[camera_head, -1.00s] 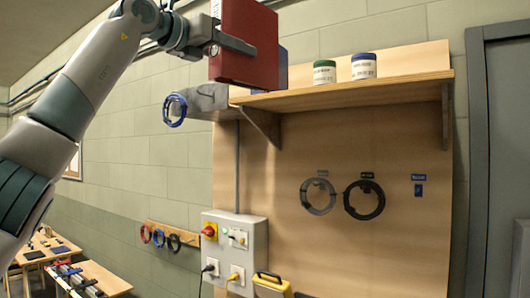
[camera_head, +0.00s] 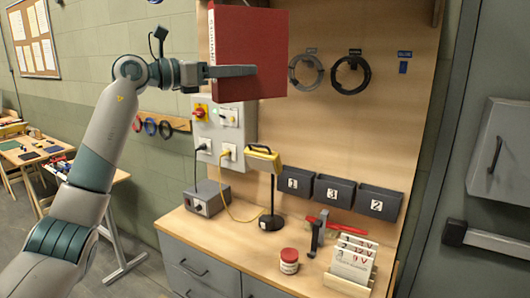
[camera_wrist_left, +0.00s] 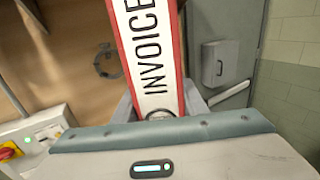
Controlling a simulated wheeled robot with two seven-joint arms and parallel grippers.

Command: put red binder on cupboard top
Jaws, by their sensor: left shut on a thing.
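The red binder (camera_head: 262,45) is upright in the air, in front of the wooden back board. My left gripper (camera_head: 236,71) is shut on it, with a dark finger across the binder's side. In the left wrist view the binder's spine (camera_wrist_left: 150,50) shows a white label reading INVOICE, with the grey-teal gripper body below it. The cupboard (camera_head: 205,268) stands lower down, with grey drawers and a wooden top (camera_head: 232,236). The binder is well above this top, not touching it. My right gripper is not in view.
On the top are a grey box (camera_head: 206,197), a lamp-like stand (camera_head: 271,220), a red jar (camera_head: 289,262), a clamp (camera_head: 317,238) and a card rack (camera_head: 352,262). Numbered bins (camera_head: 335,190) line the back. The front left of the top is clear.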

